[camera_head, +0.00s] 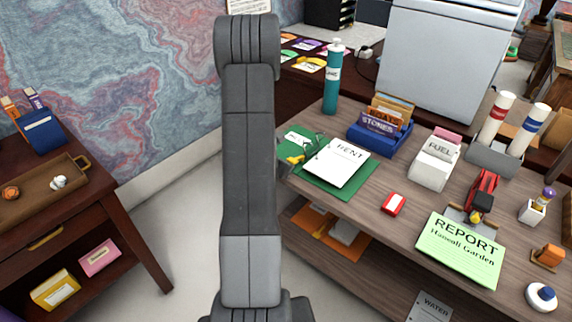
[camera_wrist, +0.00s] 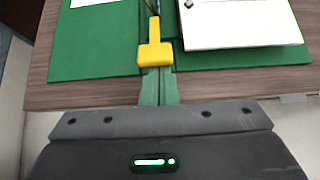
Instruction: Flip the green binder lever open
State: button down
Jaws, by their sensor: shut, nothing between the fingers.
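The green binder (camera_head: 345,183) lies open and flat at the near left edge of the wooden desk, with white RENT pages (camera_head: 337,163) on its right side. Its yellow lever (camera_head: 296,159) sits at the spine. In the wrist view the yellow lever (camera_wrist: 155,55) points toward me, with a thin metal part above it, between the two green covers (camera_wrist: 98,45). My gripper (camera_wrist: 158,72) is shut, its narrow greenish fingers right at the lever's near end. I cannot tell whether they touch. In the head view my arm hides most of the gripper.
A teal bottle (camera_head: 332,82) and a blue STONES box (camera_head: 380,134) stand behind the binder. A red item (camera_head: 393,203), a FUEL box (camera_head: 435,165) and a green REPORT sheet (camera_head: 460,248) are to the right. A brown side table (camera_head: 75,205) stands left across a floor gap.

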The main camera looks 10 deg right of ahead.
aim_at(294, 159)
jog(key=shift+w+d+r+g+y+p, duration=0.25)
jog(key=shift+r+g+y+p, duration=0.3)
jog(key=shift+p, duration=0.7)
jog(key=shift+w+d+r+g+y+p, duration=0.1)
jog(key=shift+d+r+g+y+p, duration=0.25)
jog(key=shift+r+p, duration=0.65)
jog(key=shift+a+f, duration=0.1)
jog(key=shift+f, duration=0.4)
jog(key=shift+r, duration=0.2)
jog(key=shift+r+p, duration=0.6)
jog(key=shift+r, duration=0.05)
jog(key=shift+r, duration=0.1)
